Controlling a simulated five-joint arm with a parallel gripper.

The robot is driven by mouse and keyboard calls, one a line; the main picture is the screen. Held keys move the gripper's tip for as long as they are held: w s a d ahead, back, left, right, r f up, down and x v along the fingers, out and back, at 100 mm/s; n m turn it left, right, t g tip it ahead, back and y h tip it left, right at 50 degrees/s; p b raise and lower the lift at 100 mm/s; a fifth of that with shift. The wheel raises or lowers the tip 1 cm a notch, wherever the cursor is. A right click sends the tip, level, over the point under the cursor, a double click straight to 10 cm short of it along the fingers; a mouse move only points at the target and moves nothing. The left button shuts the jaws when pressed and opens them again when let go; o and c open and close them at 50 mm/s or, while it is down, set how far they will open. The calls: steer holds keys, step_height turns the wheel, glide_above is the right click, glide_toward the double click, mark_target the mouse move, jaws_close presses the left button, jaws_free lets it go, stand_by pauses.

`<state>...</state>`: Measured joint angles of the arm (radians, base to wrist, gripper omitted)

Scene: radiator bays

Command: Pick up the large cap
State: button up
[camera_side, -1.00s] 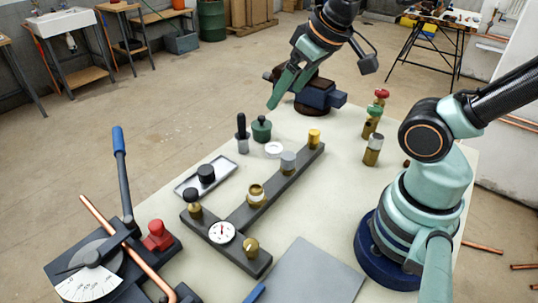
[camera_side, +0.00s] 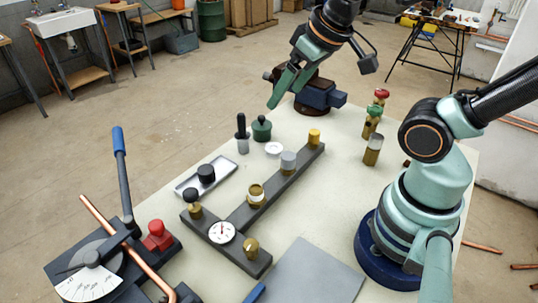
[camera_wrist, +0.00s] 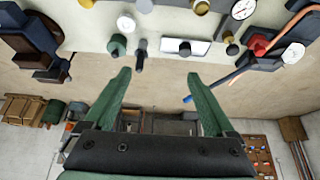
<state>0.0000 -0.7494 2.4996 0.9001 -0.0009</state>
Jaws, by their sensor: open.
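My gripper (camera_side: 284,88) hangs in the air beyond the far end of the bench, its green fingers apart and empty. In the wrist view its fingers (camera_wrist: 158,80) are spread wide with nothing between them. A short black cap (camera_side: 205,173) sits on the small silver tray (camera_side: 221,169); it also shows in the wrist view (camera_wrist: 185,49). A squat green piece with a knob (camera_side: 261,130) stands nearer to my gripper, also in the wrist view (camera_wrist: 117,43). I cannot tell for certain which piece is the large cap. My gripper is well apart from them all.
A dark branched manifold (camera_side: 272,189) carries a grey cap (camera_side: 288,161), a yellow cap (camera_side: 314,137) and a gauge (camera_side: 221,232). A black-handled tool (camera_side: 242,134) stands by the green piece. Valves (camera_side: 373,150) stand at right; a pipe bender (camera_side: 110,260) is front left.

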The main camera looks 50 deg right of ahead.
steer(key=w+n, duration=0.1)
steer(key=n+g, duration=0.6)
steer(key=n, duration=0.9)
glide_above(206, 169)
steer(key=f, duration=1.7)
steer(key=shift+s+d+f, duration=0.2)
steer(key=shift+s+f, duration=0.05)
steer(key=shift+f, duration=0.15)
steer(key=shift+w+a+f, duration=0.1)
steer(key=shift+w+f, duration=0.05)
steer(key=shift+f, duration=1.2)
steer(key=shift+w+a+f, duration=0.1)
steer(key=shift+w+f, duration=0.05)
steer(key=shift+f, duration=1.15)
jaws_close()
steer(key=shift+r, duration=0.1)
